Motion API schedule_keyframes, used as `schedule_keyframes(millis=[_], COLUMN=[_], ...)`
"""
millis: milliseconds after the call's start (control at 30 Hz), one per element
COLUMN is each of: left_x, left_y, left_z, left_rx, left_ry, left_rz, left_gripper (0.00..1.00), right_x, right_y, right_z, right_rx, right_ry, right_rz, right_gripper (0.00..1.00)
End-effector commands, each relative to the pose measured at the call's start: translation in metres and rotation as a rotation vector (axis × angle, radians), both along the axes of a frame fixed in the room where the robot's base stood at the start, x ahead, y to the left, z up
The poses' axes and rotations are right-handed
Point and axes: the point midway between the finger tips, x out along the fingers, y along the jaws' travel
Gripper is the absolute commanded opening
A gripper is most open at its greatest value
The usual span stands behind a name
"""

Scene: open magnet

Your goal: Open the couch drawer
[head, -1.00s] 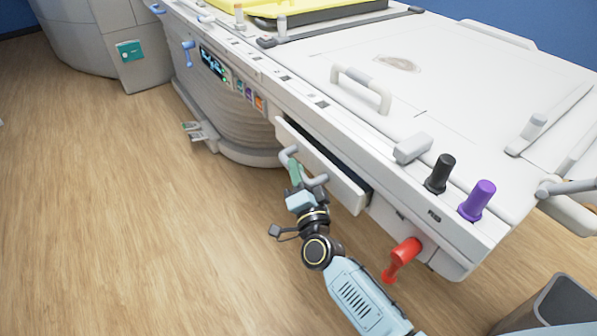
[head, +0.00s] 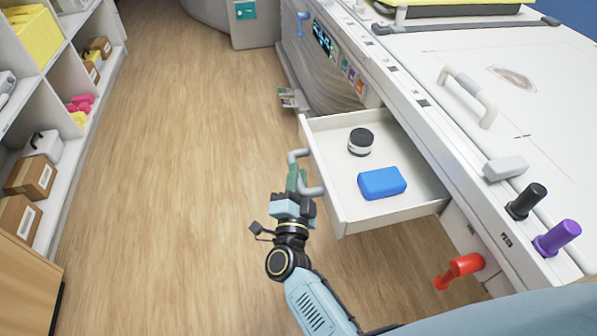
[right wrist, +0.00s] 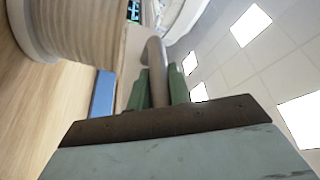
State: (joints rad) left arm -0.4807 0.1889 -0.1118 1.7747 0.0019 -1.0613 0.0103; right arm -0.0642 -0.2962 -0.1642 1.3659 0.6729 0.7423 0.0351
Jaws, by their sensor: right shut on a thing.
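The couch drawer (head: 340,222) is pulled well out of the side of the white couch (head: 478,150) in the head view. Inside it lie a blue block (head: 382,183) and a small dark round container with a white band (head: 360,141). My right gripper (head: 296,180) is shut on the drawer's grey handle (head: 312,191). In the right wrist view the green fingers (right wrist: 158,88) close on both sides of the handle bar (right wrist: 155,62). My left gripper is not in view.
A red lever (head: 460,270), a black knob (head: 526,202) and a purple knob (head: 557,238) are on the couch's near end. Shelves (head: 75,120) with boxes stand at the left. The wooden floor (head: 185,180) between is clear.

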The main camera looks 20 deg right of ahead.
Motion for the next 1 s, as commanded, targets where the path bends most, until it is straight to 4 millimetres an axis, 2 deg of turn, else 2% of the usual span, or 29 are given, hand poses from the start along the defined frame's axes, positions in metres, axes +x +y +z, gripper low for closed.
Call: schedule_keyframes(millis=[467,500,667,1000], left_x=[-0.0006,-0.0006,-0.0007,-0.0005], left_y=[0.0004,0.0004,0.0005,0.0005], left_z=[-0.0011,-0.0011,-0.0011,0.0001], left_rx=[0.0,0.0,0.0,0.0], left_ry=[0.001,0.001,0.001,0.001], left_rz=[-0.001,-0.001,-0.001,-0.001], left_gripper=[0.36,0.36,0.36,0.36], right_x=[-0.001,-0.001,-0.0009,-0.0058], right_y=[0.0012,0.0012,0.0014,0.0038], right_z=[-0.0001,-0.0001,-0.0002,-0.0016], right_rx=[-0.001,-0.001,-0.002,-0.001], right_ry=[0.0,0.0,0.0,0.002], right_rz=[-0.013,-0.013,-0.012,-0.01], right_gripper=[0.0,0.21,0.41,0.41])
